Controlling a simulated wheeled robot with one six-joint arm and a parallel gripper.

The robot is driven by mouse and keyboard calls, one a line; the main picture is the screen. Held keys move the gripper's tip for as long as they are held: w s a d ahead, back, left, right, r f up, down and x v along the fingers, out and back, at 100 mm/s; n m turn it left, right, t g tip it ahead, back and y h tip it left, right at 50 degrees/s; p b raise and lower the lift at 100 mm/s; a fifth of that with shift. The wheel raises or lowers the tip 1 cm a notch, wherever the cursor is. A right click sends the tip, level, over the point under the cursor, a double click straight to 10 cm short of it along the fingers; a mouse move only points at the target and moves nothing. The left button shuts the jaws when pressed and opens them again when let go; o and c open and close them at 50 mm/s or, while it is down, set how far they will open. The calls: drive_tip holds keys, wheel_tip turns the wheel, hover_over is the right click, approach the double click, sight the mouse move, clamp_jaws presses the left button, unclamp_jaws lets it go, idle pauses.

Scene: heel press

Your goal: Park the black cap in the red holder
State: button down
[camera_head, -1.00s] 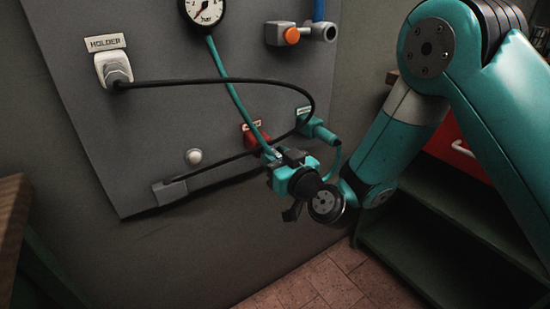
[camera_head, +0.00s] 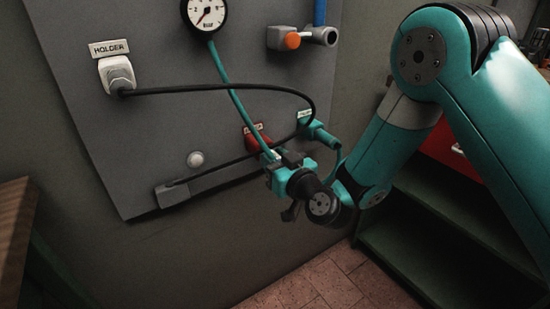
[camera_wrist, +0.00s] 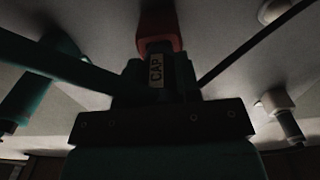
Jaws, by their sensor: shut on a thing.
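The black cap (camera_wrist: 157,75), with a CAP label, sits between my gripper's fingers in the wrist view. My gripper (camera_head: 276,166) is shut on it, close in front of the panel. The red holder (camera_wrist: 160,25) is straight beyond the cap in the wrist view, and the two overlap there. I cannot tell how far the cap is inside it. In the head view the red holder (camera_head: 256,142) is partly hidden behind my gripper and a cable, and the cap cannot be made out.
A teal hose runs from the gauge (camera_head: 205,14) down towards my gripper. A black cable (camera_head: 220,87) loops from the white HOLDER socket (camera_head: 117,75) past the red holder. A teal fitting (camera_head: 318,131) is close on the right. A grey block (camera_head: 172,194) is lower left.

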drive_tip(key=shift+w+a+p, duration=0.15)
drive_tip(key=shift+w+p, duration=0.05)
drive_tip(key=shift+p, duration=0.2)
drive_tip(key=c, duration=0.8)
unclamp_jaws()
drive_tip(key=shift+o, duration=0.2)
drive_tip(key=shift+s+f, duration=0.1)
